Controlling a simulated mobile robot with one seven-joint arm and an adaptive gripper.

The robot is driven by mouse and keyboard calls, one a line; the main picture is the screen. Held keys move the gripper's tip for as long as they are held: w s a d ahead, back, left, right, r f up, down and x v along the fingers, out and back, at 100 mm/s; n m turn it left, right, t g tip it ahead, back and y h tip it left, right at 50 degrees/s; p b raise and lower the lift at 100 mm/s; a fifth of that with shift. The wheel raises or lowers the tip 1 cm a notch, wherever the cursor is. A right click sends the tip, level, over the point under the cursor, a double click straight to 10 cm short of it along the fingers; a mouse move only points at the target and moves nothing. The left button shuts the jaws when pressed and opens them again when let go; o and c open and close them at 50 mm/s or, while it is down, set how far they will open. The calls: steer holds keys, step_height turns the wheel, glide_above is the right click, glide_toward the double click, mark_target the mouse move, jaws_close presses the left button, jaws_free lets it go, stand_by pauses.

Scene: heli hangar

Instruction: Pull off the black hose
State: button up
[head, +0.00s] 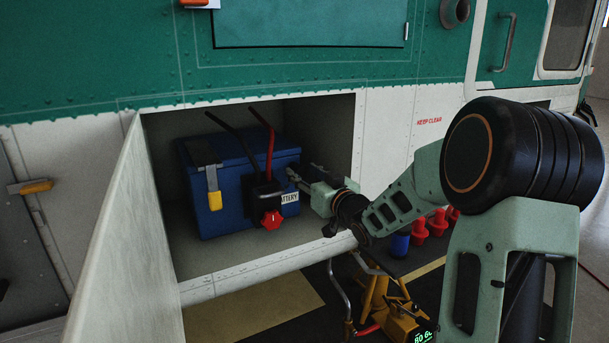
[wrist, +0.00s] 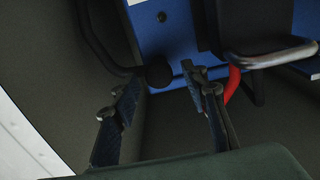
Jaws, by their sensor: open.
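In the wrist view a black hose (wrist: 93,45) runs down the left and bends toward the blue battery (wrist: 165,38), ending in a round black fitting (wrist: 158,73) at its edge. My gripper (wrist: 163,80) is open, its two fingers on either side of the fitting, with no clear contact. In the head view my gripper (head: 296,178) is at the right side of the battery (head: 228,218), inside the open bay. A black cable (head: 233,132) rises from the battery's front; I cannot tell if it is the same hose. The fitting is hidden there.
A red cable (head: 270,145) and a connector with a red star knob (head: 272,220) are on the battery's front. The bay door (head: 120,250) hangs open at left. A yellow stand (head: 385,300) and red and blue caps (head: 420,228) are below right.

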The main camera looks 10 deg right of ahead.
jaws_close()
stand_by(0.3)
steer(key=shift+v, duration=1.4)
steer(key=shift+f, duration=0.15)
jaws_free()
